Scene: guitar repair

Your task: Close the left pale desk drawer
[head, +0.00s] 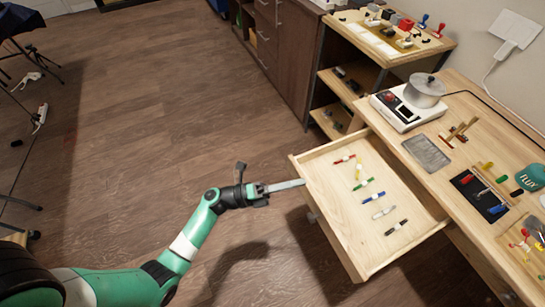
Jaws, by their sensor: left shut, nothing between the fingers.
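The pale wooden desk drawer (345,236) is pulled far out from the desk at the right of the head view. Several coloured markers lie spread on its floor, among them a red one (344,159), a green one (364,185) and a blue one (373,198). My left gripper (300,183) is shut and empty. Its long grey fingers point right, with the tips at the outer side of the drawer front. I cannot tell whether they touch it. A grey handle (311,218) shows partly on the drawer front. My right gripper is not in view.
The desk top (450,90) holds a pot (425,89) on a white device (401,112), a grey tray (426,153), a black mat (473,207) and a teal "FLUX" tin (531,177). An open shelf (345,88) stands behind the drawer. The wooden floor (130,130) at left is mostly clear.

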